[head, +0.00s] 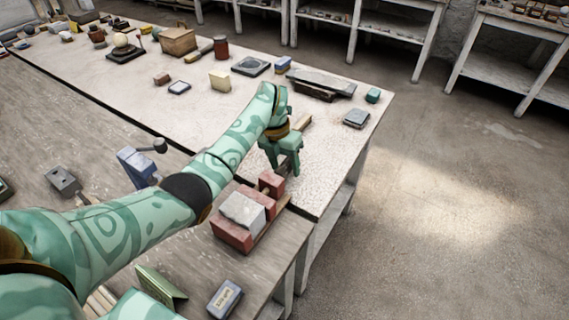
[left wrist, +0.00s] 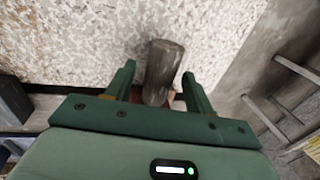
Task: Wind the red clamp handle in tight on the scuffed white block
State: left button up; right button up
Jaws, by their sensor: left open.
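The scuffed white block (head: 243,211) sits in a red clamp (head: 231,234) near the corner of the grey-brown bench. The clamp's red end piece (head: 272,183) stands at its upper right. My left gripper (head: 284,167) is open just beyond that end piece, with its fingers pointing down. In the left wrist view, a worn grey-brown cylindrical piece (left wrist: 163,72) lies between the open fingers (left wrist: 158,78), with a little red below it. I cannot tell whether the fingers touch it. The handle itself is not clearly visible in the head view. My right gripper is out of view.
A blue clamp (head: 136,166) with a dark knob stands left of my arm. A labelled blue-grey box (head: 224,298) and a green folded piece (head: 161,288) lie at the front. Behind, the pale table (head: 185,110) holds a slate-grey box (head: 357,118) and other small objects.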

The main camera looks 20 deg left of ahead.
pick_arm(q)
jog(key=c, duration=1)
jog(key=shift+o, duration=0.2)
jog(key=shift+h, duration=0.4)
jog(key=shift+h, duration=0.5)
jog(key=shift+a+f+g+h+b, duration=0.2)
jog(key=shift+g+h+b, duration=0.1)
jog(key=shift+h, duration=0.4)
jog(key=shift+a+h+b, duration=0.25)
jog(key=shift+h+b, duration=0.9)
jog(key=shift+h, duration=0.65)
jog(key=shift+g, duration=0.3)
jog(key=o, duration=1)
jog(key=shift+c, duration=0.2)
